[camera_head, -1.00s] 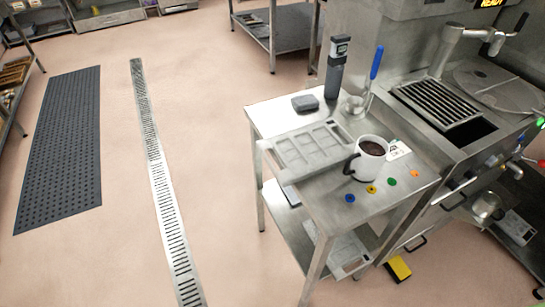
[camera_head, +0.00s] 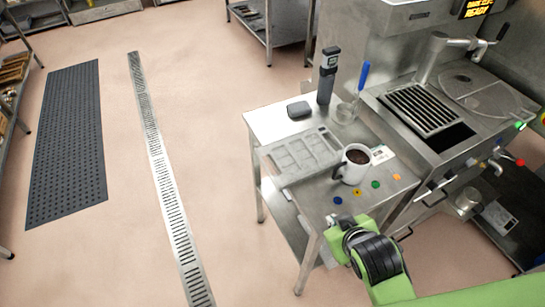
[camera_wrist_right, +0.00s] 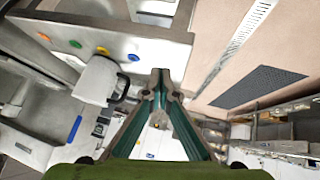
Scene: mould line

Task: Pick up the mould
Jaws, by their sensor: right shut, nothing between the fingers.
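The mould (camera_head: 300,156), a grey flat tray with several rectangular recesses, lies on the steel side table (camera_head: 262,124), left of a white mug of dark liquid (camera_head: 347,172). My right gripper (camera_head: 340,222) is at the table's front edge, apart from the mould and nearer the camera, with its fingers hard to make out there. In the right wrist view its fingertips (camera_wrist_right: 160,76) come together with nothing between them. The mug (camera_wrist_right: 96,80) also shows there, left of the fingers. I cannot make out the mould in that view. My left gripper is not in view.
Coloured buttons (camera_head: 357,191) line the table's front. The machine (camera_head: 420,110) adjoins at right. The floor at left is open.

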